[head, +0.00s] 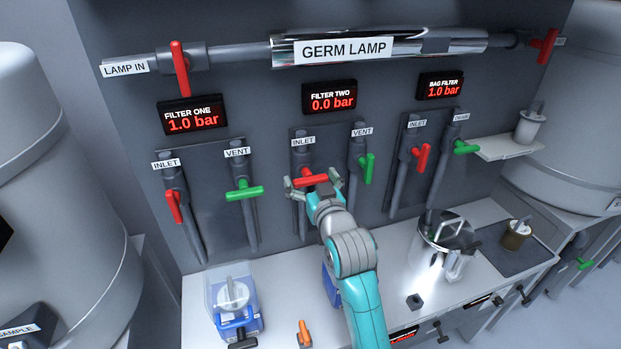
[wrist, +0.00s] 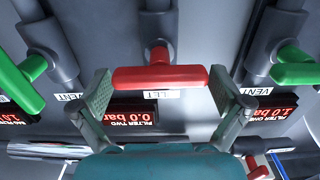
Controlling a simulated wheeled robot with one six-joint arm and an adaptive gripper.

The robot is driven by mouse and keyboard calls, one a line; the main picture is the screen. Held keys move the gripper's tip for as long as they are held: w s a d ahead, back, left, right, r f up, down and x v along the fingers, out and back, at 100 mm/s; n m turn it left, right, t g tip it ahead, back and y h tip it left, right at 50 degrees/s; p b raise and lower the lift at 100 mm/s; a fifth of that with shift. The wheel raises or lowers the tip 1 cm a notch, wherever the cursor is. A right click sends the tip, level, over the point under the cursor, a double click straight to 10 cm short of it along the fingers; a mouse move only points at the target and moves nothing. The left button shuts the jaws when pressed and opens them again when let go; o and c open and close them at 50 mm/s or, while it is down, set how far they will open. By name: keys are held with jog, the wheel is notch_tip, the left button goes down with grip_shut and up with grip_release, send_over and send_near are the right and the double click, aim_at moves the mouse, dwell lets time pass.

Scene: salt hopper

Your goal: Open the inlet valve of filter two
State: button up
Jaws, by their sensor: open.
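The filter two inlet valve has a red bar handle (head: 311,179) lying crosswise to its grey pipe, on the wall panel under the INLET label. It also fills the middle of the wrist view (wrist: 160,77). My gripper (head: 315,184) is open at this handle, with one finger near each end of the bar. In the wrist view the fingers stand just beyond the two ends; I cannot tell whether either touches. The filter two display (head: 329,97) reads 0.0 bar. The filter two vent valve has a green handle (head: 367,168), roughly in line with its pipe.
The filter one vent's green handle (head: 244,192) and inlet's red handle (head: 173,206) are to the left. The bag filter's red inlet handle (head: 422,158) is to the right. Below, the bench (head: 280,290) holds a blue-based device (head: 234,305) and a shiny metal pot (head: 447,232).

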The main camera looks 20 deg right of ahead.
jog(key=c, duration=0.9)
jog(key=n, duration=0.4)
jog(key=shift+a+n, duration=0.15)
jog(key=shift+n, duration=0.25)
jog(key=n, duration=0.4)
jog(key=shift+a+f+n, duration=0.15)
jog(key=shift+n, duration=0.15)
jog(key=n, duration=0.4)
jog(key=shift+f, duration=0.15)
jog(key=shift+f+n, duration=0.15)
jog(key=shift+n, duration=2.05)
